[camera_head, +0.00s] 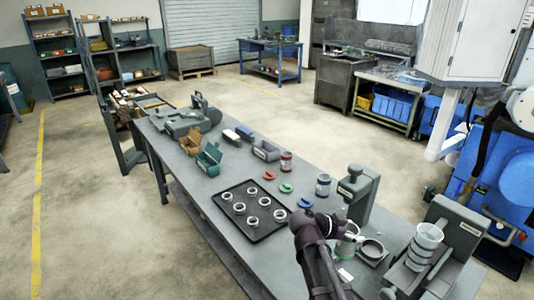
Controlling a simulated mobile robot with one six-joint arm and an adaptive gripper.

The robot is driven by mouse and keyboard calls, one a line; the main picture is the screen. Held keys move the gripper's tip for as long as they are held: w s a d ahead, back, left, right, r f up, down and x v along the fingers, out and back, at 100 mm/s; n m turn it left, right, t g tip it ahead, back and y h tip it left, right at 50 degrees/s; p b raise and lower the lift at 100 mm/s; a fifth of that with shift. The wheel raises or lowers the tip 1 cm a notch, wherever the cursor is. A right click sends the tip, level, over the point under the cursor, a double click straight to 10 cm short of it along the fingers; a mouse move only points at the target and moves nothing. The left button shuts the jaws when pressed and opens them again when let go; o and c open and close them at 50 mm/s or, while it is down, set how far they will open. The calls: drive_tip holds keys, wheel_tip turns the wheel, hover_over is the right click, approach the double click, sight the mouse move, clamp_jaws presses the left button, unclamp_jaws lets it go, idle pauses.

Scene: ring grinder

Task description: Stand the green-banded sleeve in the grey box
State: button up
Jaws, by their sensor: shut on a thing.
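My gripper (343,233) is over the near part of the grey workbench, with my dark arm coming up from the bottom edge. It is shut on a pale sleeve with a green band (346,251), which stands about upright below the fingers. The arm covers part of the sleeve, and I cannot tell whether its foot touches the bench.
A black tray (231,219) holds several rings. Red, green and blue flat pieces (286,188) lie beside it. Two banded jars (323,185), a grey machine (357,190) and a shallow round dish (372,250) stand nearby. A green open box (209,160) is left of the grey box.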

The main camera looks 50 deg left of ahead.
wheel_tip(320, 180, up, 12)
drive_tip(key=p, duration=1.1)
drive_tip(key=shift+a, duration=0.1)
